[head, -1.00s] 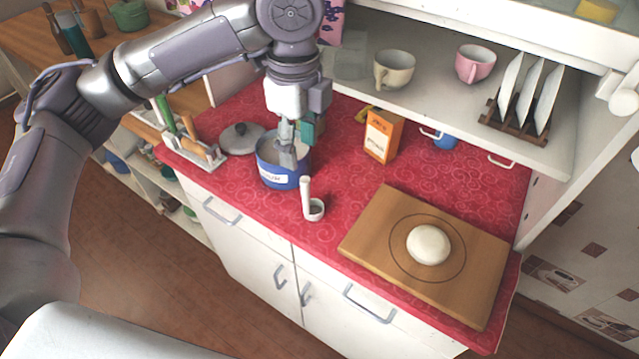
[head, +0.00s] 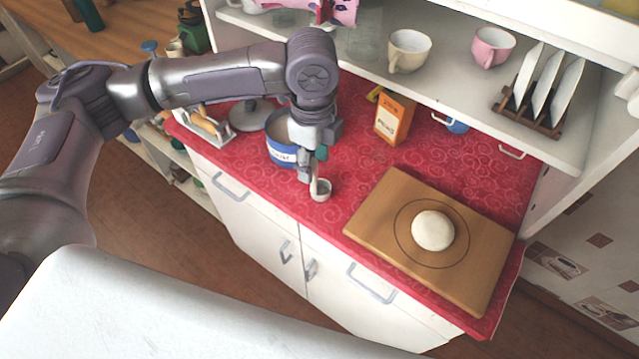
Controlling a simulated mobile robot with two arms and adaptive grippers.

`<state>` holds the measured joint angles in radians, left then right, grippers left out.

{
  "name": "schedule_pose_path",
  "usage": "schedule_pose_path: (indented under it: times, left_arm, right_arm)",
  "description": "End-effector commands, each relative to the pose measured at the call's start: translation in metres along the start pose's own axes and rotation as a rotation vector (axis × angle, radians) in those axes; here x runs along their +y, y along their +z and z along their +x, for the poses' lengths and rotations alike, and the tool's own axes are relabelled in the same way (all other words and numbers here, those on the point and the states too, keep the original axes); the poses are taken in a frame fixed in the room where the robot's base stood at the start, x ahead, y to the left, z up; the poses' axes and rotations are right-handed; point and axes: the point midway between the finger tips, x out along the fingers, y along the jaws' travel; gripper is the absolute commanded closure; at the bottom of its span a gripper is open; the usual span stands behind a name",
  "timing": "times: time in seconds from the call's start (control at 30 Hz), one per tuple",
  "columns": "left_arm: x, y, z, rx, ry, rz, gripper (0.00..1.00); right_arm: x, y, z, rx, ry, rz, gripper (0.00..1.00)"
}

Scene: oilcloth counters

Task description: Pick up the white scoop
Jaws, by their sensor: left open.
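The white scoop (head: 321,191) stands on the red oilcloth near the counter's front edge, its small cup at the bottom and its handle rising toward my gripper. My left gripper (head: 311,172) points down right at the scoop's handle and covers its upper part. The gripper is open; whether the handle is between its fingers or beside them I cannot tell. My right gripper is not in view.
A wooden board (head: 375,215) with a dough ball (head: 432,230) lies to the right. An orange box (head: 394,118) stands behind, under the white shelf (head: 450,95).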

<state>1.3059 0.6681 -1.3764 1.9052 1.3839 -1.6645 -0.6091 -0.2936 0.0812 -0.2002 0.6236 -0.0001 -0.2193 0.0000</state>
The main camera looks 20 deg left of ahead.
Motion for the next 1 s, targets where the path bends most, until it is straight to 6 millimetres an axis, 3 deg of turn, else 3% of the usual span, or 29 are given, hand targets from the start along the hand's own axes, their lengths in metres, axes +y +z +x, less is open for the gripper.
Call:
schedule_pose_path:
  times: [0.2,0.47,0.77,1.0]
  left_arm:
    - [0.0,0.0,0.025,0.0,0.002,-0.001,0.49]
    - [0.0,0.0,0.028,0.0,-0.001,0.0,0.51]
    - [0.0,0.0,0.027,0.0,-0.001,0.0,1.0]
    - [0.0,0.0,0.027,0.0,-0.001,0.0,1.0]
  right_arm:
    - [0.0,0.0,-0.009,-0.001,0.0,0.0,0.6]
    - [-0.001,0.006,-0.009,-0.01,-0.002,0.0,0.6]
    - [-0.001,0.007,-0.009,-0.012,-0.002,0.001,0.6]
    - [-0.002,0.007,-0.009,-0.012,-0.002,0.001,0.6]
